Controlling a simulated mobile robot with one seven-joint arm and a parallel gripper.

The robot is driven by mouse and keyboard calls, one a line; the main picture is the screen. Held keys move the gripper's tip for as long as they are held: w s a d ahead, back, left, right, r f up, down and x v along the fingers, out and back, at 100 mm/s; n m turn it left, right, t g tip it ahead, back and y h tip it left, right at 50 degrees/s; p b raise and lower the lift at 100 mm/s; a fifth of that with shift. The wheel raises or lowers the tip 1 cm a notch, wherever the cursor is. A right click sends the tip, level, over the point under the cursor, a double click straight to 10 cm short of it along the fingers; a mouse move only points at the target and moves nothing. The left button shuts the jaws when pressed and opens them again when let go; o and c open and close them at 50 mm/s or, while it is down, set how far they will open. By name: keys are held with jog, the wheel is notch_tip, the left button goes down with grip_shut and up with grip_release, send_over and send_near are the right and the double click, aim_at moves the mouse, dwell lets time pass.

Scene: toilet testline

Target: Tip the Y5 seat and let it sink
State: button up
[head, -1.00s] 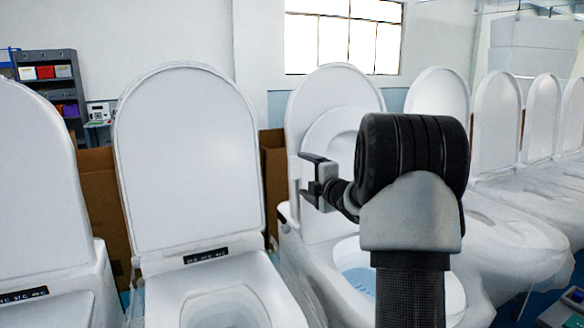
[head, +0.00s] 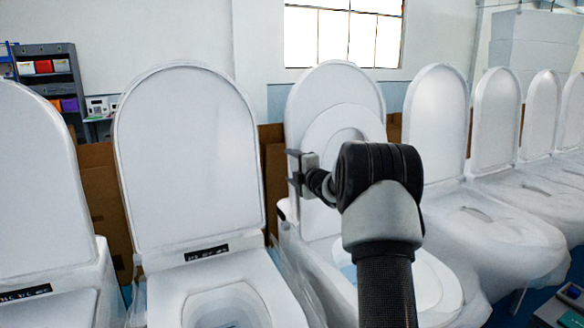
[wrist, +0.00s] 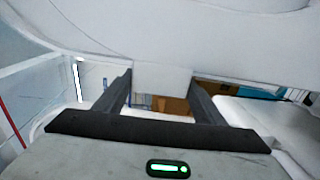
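The raised seat ring (head: 345,116) stands upright, leaning against the upright lid (head: 335,82) of the toilet behind my arm. No Y5 label is readable on it. My gripper (head: 292,168) is at the left edge of this ring, with its two fingers spread apart one above the other. In the wrist view my gripper (wrist: 161,95) shows its dark fingers apart, with a small white block between them below a broad white surface. Whether the fingers touch anything is unclear. My arm hides the ring's lower right part and much of the bowl (head: 432,285).
A toilet with a raised lid (head: 188,150) stands to the left, and another lid (head: 35,185) is at the far left. Several more toilets with upright lids (head: 497,115) line up to the right. Brown cardboard (head: 275,178) fills the gap behind.

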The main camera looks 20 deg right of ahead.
jog(key=c, duration=1)
jog(key=shift+o, duration=0.2)
jog(key=s+f+b, duration=0.1)
jog(key=b, duration=0.2)
jog(key=shift+b, duration=0.3)
jog(key=shift+s+t+b, duration=0.4)
jog(key=shift+s+b, duration=0.05)
jog(key=shift+b, duration=0.45)
jog(key=s+t+b, duration=0.1)
jog(key=s+b, duration=0.2)
jog(key=b, duration=0.3)
jog(key=shift+d+b, duration=0.1)
jog(key=shift+b, duration=0.25)
jog(key=shift+s+r+t+b, duration=0.1)
jog(key=shift+s+t+b, duration=0.25)
jog(key=shift+b, duration=0.25)
jog(key=shift+s+r+b, duration=0.25)
jog(key=shift+s+b, duration=0.2)
